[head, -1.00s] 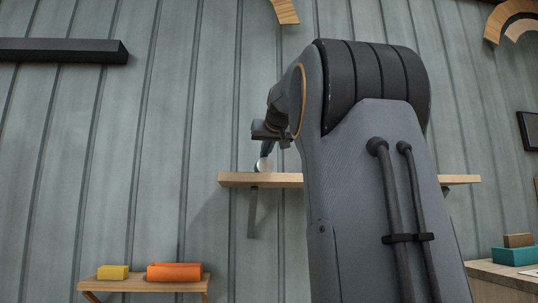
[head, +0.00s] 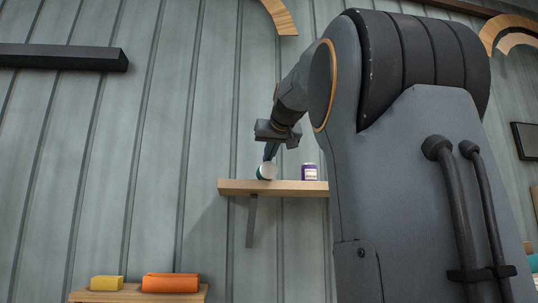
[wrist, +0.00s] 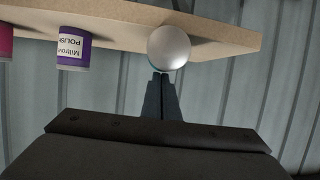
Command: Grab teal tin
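The teal tin (head: 260,173) stands or leans near the left end of the upper wooden shelf (head: 285,188). Its pale round face shows beside a teal edge, so it looks tilted. In the wrist view the round silvery face (wrist: 168,48) of the tin lies just beyond my fingertips, near the shelf edge. My gripper (head: 267,158) reaches down to the tin in the head view. In the wrist view my gripper (wrist: 162,78) has its two fingers close together, with nothing visible between them. Whether the tips touch the tin is unclear.
A purple tin with a white label (head: 310,172) stands to the right on the same shelf; a pink item (wrist: 5,42) is beyond it in the wrist view. A lower shelf (head: 140,293) holds a yellow block (head: 107,282) and an orange roll (head: 170,283).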

